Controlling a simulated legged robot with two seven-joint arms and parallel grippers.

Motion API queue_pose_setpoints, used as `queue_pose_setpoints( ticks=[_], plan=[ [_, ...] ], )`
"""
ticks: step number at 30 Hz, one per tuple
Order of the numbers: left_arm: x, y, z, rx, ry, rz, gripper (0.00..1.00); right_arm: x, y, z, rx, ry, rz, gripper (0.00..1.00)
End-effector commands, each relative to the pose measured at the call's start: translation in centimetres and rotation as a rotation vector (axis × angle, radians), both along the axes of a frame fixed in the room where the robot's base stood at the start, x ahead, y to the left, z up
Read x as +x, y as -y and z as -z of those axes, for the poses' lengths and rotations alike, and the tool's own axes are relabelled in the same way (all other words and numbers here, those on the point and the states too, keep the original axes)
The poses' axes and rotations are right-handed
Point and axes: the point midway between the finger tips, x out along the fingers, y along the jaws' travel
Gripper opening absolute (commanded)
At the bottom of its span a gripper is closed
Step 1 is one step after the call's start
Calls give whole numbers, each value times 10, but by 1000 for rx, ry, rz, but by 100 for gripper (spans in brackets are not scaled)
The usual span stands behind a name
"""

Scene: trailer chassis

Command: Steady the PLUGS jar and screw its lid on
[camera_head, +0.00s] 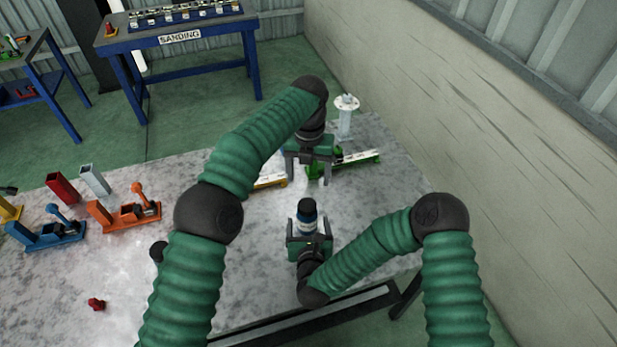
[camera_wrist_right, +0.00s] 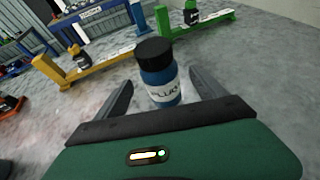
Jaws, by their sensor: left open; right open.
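The PLUGS jar (camera_head: 307,225) is blue with a white label and stands upright on the grey table; it also shows in the right wrist view (camera_wrist_right: 160,88). A black lid (camera_wrist_right: 154,52) sits on top of it; whether it is screwed tight cannot be told. My right gripper (camera_head: 309,229) is open, low at the table, with one finger on each side of the jar. Whether the fingers touch it is unclear. My left gripper (camera_head: 311,178) is open and empty, pointing down, behind and above the jar in the head view.
Yellow (camera_wrist_right: 100,69) and green (camera_wrist_right: 210,23) bar stands behind the jar hold small dark jars. Orange (camera_head: 125,213) and blue (camera_head: 45,235) clamp fixtures stand at left. A red part (camera_head: 96,304) lies front left. A wall (camera_head: 490,130) runs along the right.

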Motion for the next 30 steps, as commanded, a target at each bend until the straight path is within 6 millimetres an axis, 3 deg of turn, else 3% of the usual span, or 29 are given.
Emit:
queue_pose_setpoints(
  ticks=[6, 12, 17, 30],
  plan=[
    [0, 0, 9, 0, 0, 0, 73, -50, 2, -19, 0, -1, -3, 81],
    [0, 0, 12, 0, 0, 0, 73, -82, 4, -32, 0, -2, -1, 81],
    [0, 0, 13, 0, 0, 0, 73, -91, 4, -37, 0, 0, -1, 81],
    [0, 0, 12, 0, 0, -4, 73, -91, 4, -37, -4, 0, -4, 81]
  ],
)
